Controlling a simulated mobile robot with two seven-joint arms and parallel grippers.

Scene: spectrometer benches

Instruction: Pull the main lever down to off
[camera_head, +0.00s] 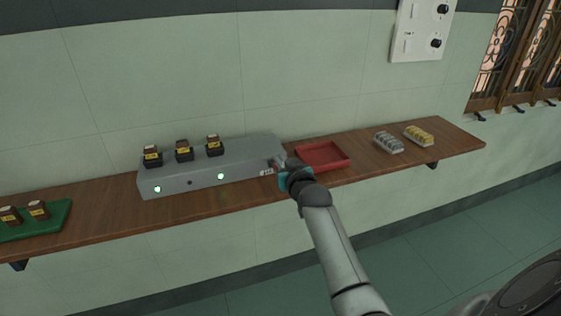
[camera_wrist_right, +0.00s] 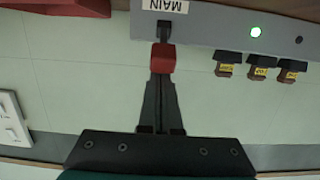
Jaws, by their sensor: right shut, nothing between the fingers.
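The main lever is a red knob (camera_wrist_right: 163,58) on a short black stem, beside an upside-down MAIN label (camera_wrist_right: 166,5) in the right wrist view. In the head view the label (camera_head: 266,172) is at the right end of the grey spectrometer housing (camera_head: 180,178), and the lever is partly hidden by my gripper. The knob is on the housing's top side, so the lever points up. My right gripper (camera_wrist_right: 162,76) is shut and empty, its fingertips lined up with the knob. I cannot tell whether they touch it. It also shows in the head view (camera_head: 283,174). My left gripper is not in view.
Three dark, yellow-labelled blocks (camera_head: 184,151) stand on the housing, with two green lights on its front. A red tray (camera_head: 340,166) is close right of my gripper on the wooden shelf (camera_head: 455,141). Grey (camera_head: 389,143) and yellow (camera_head: 418,136) blocks are farther right; a green tray (camera_head: 60,222) is left.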

